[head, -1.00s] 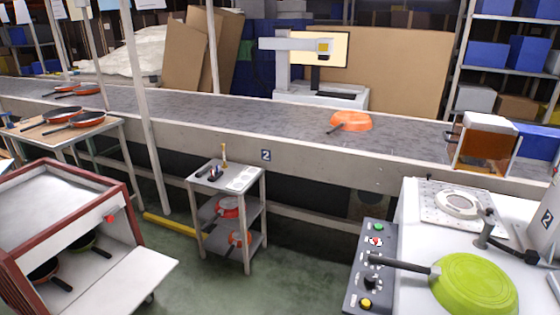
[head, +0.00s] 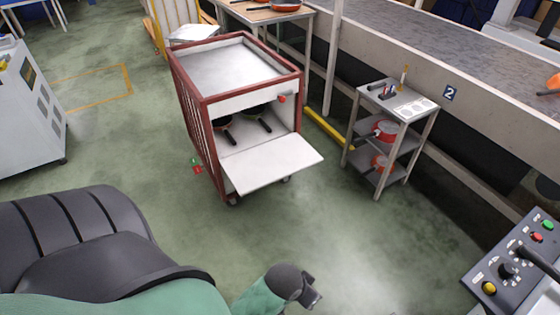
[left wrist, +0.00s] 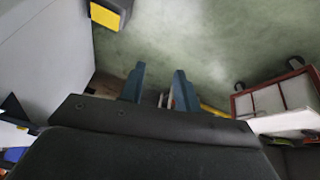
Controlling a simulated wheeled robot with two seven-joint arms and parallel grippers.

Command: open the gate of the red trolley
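The red trolley (head: 182,105) stands on the floor at the centre of the head view, with a red frame and a pale top. Its white gate (head: 270,163) is folded down and sticks out from the front, so the compartment is open. Dark pans (head: 257,120) lie inside. A small red latch (head: 282,98) shows at the upper front corner. In the left wrist view, my left gripper (left wrist: 158,78) has its two teal fingers apart with nothing clearly held. The trolley (left wrist: 236,105) appears at the right there, apart from the fingers. My right gripper is in neither view.
A grey shelf cart (head: 397,150) stands right of the trolley, by the conveyor (head: 390,60). A yellow floor bar (head: 325,128) lies between them. A control panel (head: 512,262) is at the lower right. Green floor (head: 110,140) is clear left of the trolley.

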